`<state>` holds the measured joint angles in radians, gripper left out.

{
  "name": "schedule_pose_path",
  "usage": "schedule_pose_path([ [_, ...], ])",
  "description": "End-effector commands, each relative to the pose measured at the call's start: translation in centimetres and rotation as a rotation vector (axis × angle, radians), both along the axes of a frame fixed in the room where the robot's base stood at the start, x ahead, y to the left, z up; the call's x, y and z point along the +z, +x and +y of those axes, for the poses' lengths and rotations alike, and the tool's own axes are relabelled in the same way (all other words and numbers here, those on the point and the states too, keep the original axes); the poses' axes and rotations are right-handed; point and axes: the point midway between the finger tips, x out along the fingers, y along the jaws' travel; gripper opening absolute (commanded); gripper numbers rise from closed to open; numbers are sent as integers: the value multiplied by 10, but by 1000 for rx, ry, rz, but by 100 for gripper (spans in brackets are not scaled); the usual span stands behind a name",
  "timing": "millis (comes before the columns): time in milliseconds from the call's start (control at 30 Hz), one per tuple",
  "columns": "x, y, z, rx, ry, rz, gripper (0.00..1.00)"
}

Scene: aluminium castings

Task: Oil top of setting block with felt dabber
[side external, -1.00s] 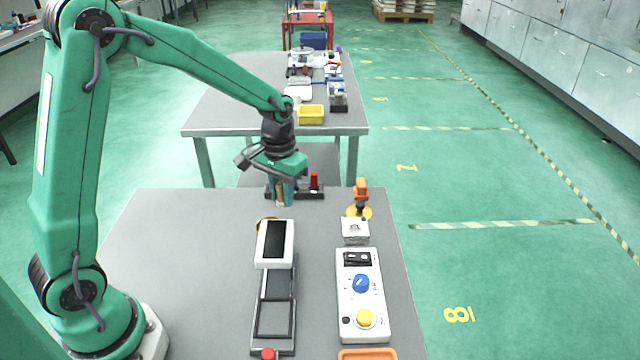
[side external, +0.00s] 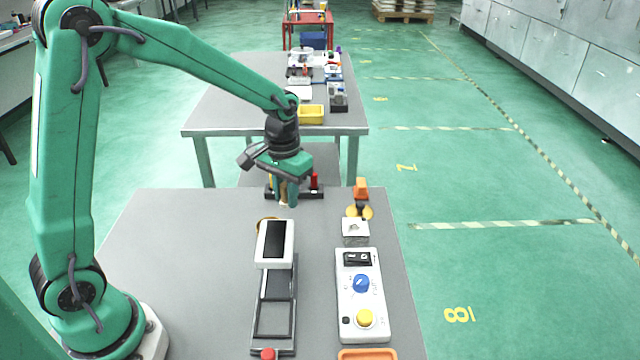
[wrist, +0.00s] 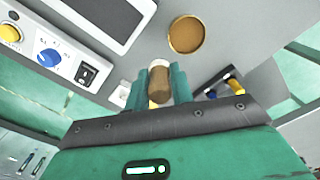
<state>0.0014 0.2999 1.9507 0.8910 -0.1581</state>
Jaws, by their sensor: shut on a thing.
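My gripper (side external: 287,194) is shut on the felt dabber, a brown cylinder with a pale tip. The dabber (wrist: 160,83) shows between the green fingers in the wrist view. In the side view its pale lower end (side external: 284,203) shows below the fingers, near the black rack. A small block with a pale top, apparently the setting block (side external: 355,228), stands right of and nearer than my gripper. Part of it shows left of the fingers in the wrist view (wrist: 121,94). A round brass dish (wrist: 187,34) lies beyond the dabber tip, apart from it.
The black rack (side external: 313,194) holds a red-handled item. An orange tool (side external: 361,190) stands behind the block. A white screen device (side external: 275,243) partly hides the dish in the side view. A control box (side external: 362,300) stands in front of the block. The table's left side is clear.

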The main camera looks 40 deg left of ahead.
Motion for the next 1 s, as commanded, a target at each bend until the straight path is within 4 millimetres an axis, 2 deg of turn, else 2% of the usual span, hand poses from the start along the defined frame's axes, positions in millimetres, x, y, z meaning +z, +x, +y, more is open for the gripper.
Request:
schedule_pose_path([
  [367,-1,0,1,1,0,0,0],
  [800,-22,-13,47,3,0,2,0],
  [1000,-24,-13,51,-1,0,0,0],
])
